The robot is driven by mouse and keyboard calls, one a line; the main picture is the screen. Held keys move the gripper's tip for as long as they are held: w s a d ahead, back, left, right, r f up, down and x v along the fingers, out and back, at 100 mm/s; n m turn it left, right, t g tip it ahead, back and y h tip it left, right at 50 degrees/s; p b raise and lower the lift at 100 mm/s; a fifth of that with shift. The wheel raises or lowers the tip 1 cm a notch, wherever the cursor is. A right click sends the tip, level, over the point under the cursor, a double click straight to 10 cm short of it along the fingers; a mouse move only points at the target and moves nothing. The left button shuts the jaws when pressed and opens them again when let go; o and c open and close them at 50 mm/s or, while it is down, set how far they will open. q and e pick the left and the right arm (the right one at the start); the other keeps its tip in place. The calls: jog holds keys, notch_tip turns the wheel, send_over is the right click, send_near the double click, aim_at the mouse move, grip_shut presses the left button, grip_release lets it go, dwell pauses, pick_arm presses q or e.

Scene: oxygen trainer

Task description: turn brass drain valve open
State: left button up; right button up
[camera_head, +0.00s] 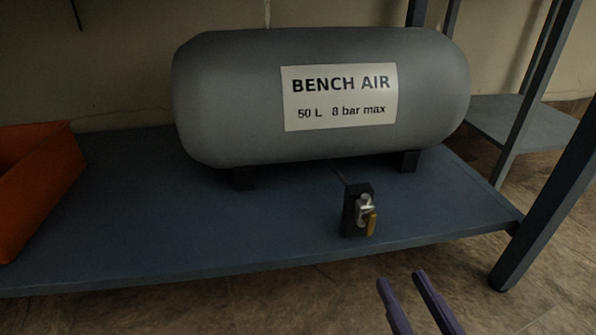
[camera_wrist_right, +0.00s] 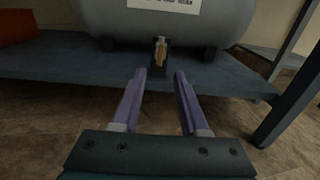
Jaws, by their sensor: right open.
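The brass drain valve (camera_head: 370,222) has a small gold-coloured lever hanging down from a pale metal body (camera_head: 364,203). It is mounted on a dark upright block (camera_head: 349,212) near the front edge of the blue shelf. In the right wrist view the valve (camera_wrist_right: 160,50) shows ahead, between and beyond the fingers. My right gripper (camera_head: 400,278) is open and empty, in front of and below the shelf edge, apart from the valve. The gripper also shows in the right wrist view (camera_wrist_right: 160,74). My left gripper is not in view.
A grey air tank (camera_head: 230,95) labelled "BENCH AIR" rests on dark feet on the blue shelf (camera_head: 120,220), behind the valve. An orange bin (camera_head: 45,180) stands at the left. A dark table leg (camera_head: 545,200) rises at the right. The space before the valve is clear.

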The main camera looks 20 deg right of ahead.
aim_at(372, 225)
jog(key=b+x, duration=0.2)
jog(key=x, duration=0.7)
jog(key=shift+d+b, duration=0.15)
jog(key=shift+b, duration=0.15)
jog(key=shift+w+d, duration=0.1)
jog(key=shift+w, duration=0.3)
grip_shut()
